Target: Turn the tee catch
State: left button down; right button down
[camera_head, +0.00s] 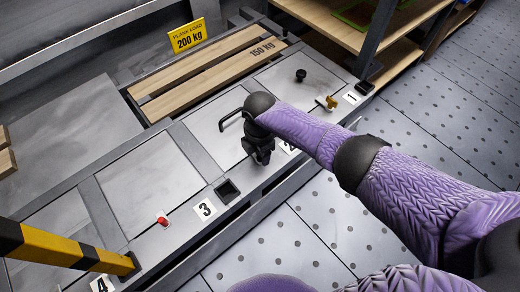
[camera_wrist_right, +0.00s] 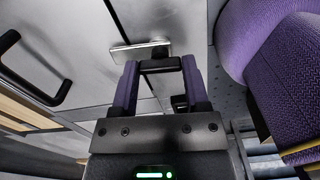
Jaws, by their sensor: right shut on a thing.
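My right gripper (camera_head: 262,152) reaches down to the front edge of the grey panel marked 2, beside its black bar handle (camera_head: 231,118). In the right wrist view my right gripper (camera_wrist_right: 160,68) has its two fingers closed around a dark piece, with a pale metal bar, the tee catch (camera_wrist_right: 140,50), just beyond the fingertips. The catch lies against the grey panel surface. In the head view the gripper hides the catch. The black handle also shows at the left of the wrist view (camera_wrist_right: 62,97). My left gripper is not in view.
Panel 1 carries a black knob (camera_head: 300,75) and a brass-coloured catch (camera_head: 330,101). A red knob (camera_head: 162,221) and a black socket (camera_head: 227,190) lie near label 3 (camera_head: 205,209). A yellow-black bar (camera_head: 70,248) crosses the lower left. Wooden planks (camera_head: 205,72) lie behind.

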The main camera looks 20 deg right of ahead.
jog(key=shift+n, duration=0.7)
jog(key=shift+c, duration=0.4)
grip_release()
